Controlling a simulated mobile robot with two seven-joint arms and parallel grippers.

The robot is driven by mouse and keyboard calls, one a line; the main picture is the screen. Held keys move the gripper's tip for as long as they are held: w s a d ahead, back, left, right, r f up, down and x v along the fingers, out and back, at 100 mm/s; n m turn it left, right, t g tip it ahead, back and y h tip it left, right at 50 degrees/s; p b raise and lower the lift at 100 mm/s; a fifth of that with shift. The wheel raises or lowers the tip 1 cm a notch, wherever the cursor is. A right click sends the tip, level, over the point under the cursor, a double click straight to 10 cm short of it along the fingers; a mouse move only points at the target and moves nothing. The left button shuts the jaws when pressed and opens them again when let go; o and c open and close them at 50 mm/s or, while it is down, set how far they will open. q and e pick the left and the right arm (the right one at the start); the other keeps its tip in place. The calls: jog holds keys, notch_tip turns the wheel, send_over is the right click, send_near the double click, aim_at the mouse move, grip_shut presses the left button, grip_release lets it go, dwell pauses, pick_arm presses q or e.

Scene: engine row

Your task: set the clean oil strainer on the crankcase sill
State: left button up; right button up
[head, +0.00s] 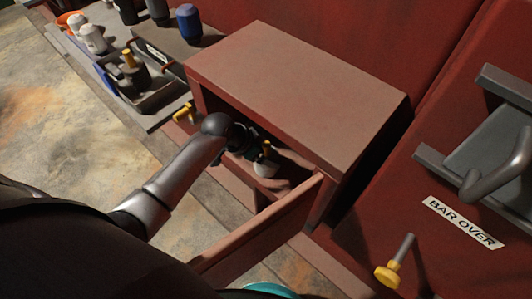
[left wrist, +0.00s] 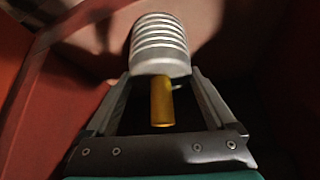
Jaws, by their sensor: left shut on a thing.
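My left gripper (head: 250,145) reaches into the open front of a red box-shaped housing (head: 300,85), which appears to be the crankcase. In the left wrist view my left gripper (left wrist: 160,85) is shut on the oil strainer (left wrist: 160,45), a silver ribbed cylinder with a brass-yellow stem between the fingers. In the head view only a small part of the strainer (head: 265,152) shows, pale with a yellow end. The sill is mostly hidden by my arm and shadow, so contact with it cannot be told. My right gripper is out of view.
The housing's red door (head: 265,230) stands open toward me, right of my left arm. A grey shelf at upper left bears bottles (head: 188,22) and a dark tray (head: 160,98). A yellow-handled pin (head: 388,275) juts out below the BAR OVER label (head: 462,222).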

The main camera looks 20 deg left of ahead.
pick_arm(q)
jog(key=o, duration=1.4)
jog(key=shift+f, duration=0.1)
jog(key=p+v, duration=0.4)
jog(key=v, duration=0.8)
